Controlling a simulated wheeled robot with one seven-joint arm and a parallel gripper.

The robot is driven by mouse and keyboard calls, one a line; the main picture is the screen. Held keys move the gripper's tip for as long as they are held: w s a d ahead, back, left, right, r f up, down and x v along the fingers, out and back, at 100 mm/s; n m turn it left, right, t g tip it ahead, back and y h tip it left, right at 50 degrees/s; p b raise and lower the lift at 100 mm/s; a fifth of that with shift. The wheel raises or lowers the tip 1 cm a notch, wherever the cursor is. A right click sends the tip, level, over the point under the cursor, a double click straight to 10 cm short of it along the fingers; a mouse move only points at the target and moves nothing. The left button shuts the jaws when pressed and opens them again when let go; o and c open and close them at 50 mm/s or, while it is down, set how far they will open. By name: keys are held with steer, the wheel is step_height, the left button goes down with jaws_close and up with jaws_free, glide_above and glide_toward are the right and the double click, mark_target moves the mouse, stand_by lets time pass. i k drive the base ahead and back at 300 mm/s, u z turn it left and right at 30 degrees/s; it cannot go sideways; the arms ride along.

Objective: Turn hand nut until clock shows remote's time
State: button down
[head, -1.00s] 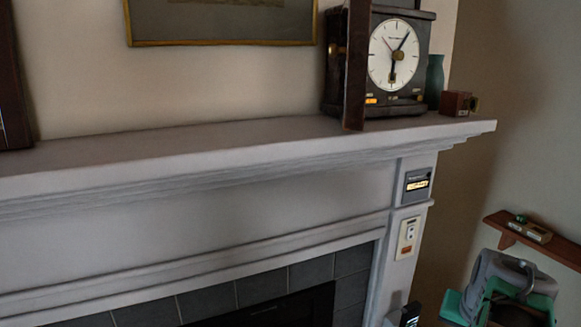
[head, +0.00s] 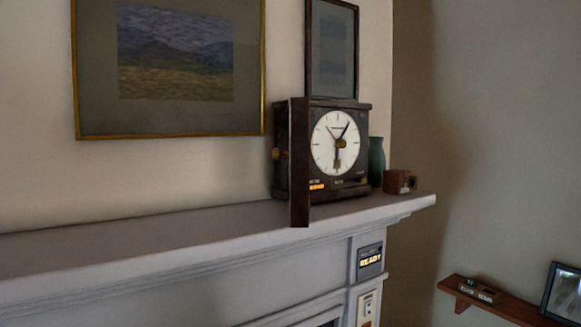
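The clock (head: 335,142) is a dark box with a white dial, upright on the mantel. One dark hand points almost straight down and another to the upper right; a thin hand points upper left. A small brass piece (head: 341,143) sits at the dial's centre, and a brass knob (head: 276,153) is on the box's left side. I cannot tell which is the hand nut. A dark panel (head: 299,165) stands out from the clock's front left edge. I cannot make out a remote or its time. My gripper is not in view.
The mantel (head: 150,232) is bare left of the clock. A green vase (head: 376,160) and a small red-brown box (head: 397,182) stand to its right. A lit panel (head: 370,260) reads "READY". A wall shelf (head: 500,303) holds a small device (head: 478,291) and a photo frame (head: 562,291).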

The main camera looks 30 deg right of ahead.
mark_target(340, 143)
steer(key=k, duration=1.3)
steer(key=z, duration=0.55)
steer(key=i, duration=0.5)
steer(key=z, duration=0.65)
steer(key=i, duration=0.9)
steer(key=u, duration=0.4)
